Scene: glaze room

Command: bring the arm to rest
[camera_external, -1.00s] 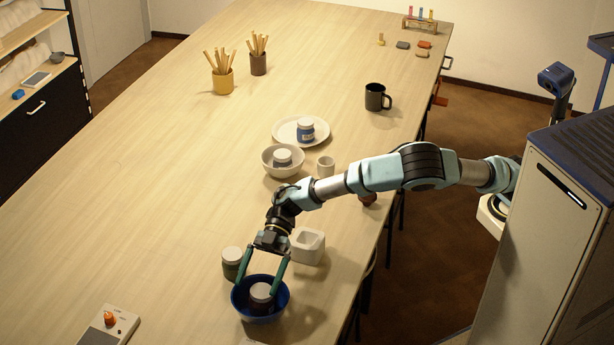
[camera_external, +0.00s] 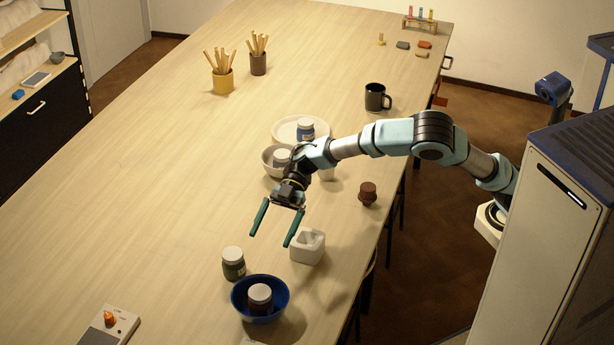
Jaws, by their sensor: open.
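My gripper (camera_external: 272,240) is open and empty. Its two teal fingers point down and toward the front of the picture, above the table (camera_external: 160,200). It is apart from the blue bowl (camera_external: 238,304), which stands lower in the picture with a jar (camera_external: 260,296) inside it. A dark green jar with a grey lid (camera_external: 233,264) stands beside the bowl. My arm reaches in from the right and partly hides a pale bowl (camera_external: 269,164) and a small pale cup (camera_external: 327,175).
A white square mortar-like block (camera_external: 308,247) stands right of my fingers. A brown knobbed object (camera_external: 368,194) is near the right table edge. A plate (camera_external: 286,131) with a blue jar (camera_external: 306,130) and a black mug (camera_external: 376,98) stand farther back. The table's left half is mostly clear.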

